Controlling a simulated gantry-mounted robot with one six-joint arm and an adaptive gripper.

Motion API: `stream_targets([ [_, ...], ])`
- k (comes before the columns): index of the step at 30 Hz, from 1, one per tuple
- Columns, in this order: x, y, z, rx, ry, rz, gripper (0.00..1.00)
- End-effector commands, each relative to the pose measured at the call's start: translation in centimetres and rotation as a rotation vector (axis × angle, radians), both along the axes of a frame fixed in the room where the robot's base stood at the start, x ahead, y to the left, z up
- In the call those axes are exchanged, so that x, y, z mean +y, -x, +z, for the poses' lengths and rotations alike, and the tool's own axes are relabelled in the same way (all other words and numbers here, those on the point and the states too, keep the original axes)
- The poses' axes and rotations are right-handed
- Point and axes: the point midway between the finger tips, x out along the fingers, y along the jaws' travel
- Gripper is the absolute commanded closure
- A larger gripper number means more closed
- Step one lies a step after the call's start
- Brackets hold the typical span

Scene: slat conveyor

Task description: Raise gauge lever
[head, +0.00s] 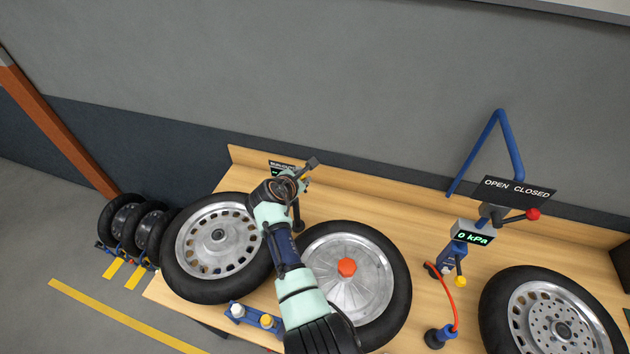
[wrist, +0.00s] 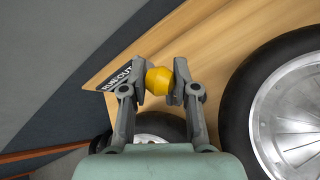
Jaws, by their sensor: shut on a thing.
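My gripper (head: 303,176) is at the back of the bench near the run-out sign (head: 282,168), above and between two wheels. In the wrist view my gripper (wrist: 160,82) has its two fingers closed on a yellow knob (wrist: 158,81), one finger on each side. The knob appears to be the gauge lever's end. The lever's shaft and the rest of the gauge are mostly hidden by my arm and fingers. The run-out sign also shows in the wrist view (wrist: 117,78), left of the fingers.
A wheel with a red hub cap (head: 347,267) lies right of my arm, and a slotted wheel (head: 215,250) lies left. A pressure gauge reading 0 kPa (head: 472,236), a red-knobbed valve lever (head: 532,214) and another wheel (head: 556,320) are further right.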

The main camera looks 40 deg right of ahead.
Motion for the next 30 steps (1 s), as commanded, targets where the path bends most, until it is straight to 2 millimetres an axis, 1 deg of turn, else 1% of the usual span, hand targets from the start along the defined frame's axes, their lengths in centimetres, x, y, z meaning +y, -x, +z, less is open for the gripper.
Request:
stream_targets([
  [6,0.69,-0.69,0.16,-0.002,0.0,0.011,1.0],
  [18,0.8,-0.77,0.07,-0.003,-0.001,0.013,1.0],
  [19,0.81,-0.78,0.06,-0.003,-0.001,0.014,0.68],
  [23,0.8,-0.76,0.09,-0.003,-0.001,0.013,0.46],
  [24,0.79,-0.76,0.09,-0.003,-0.001,0.013,0.45],
  [30,0.76,-0.74,0.13,-0.002,0.0,0.012,0.45],
])
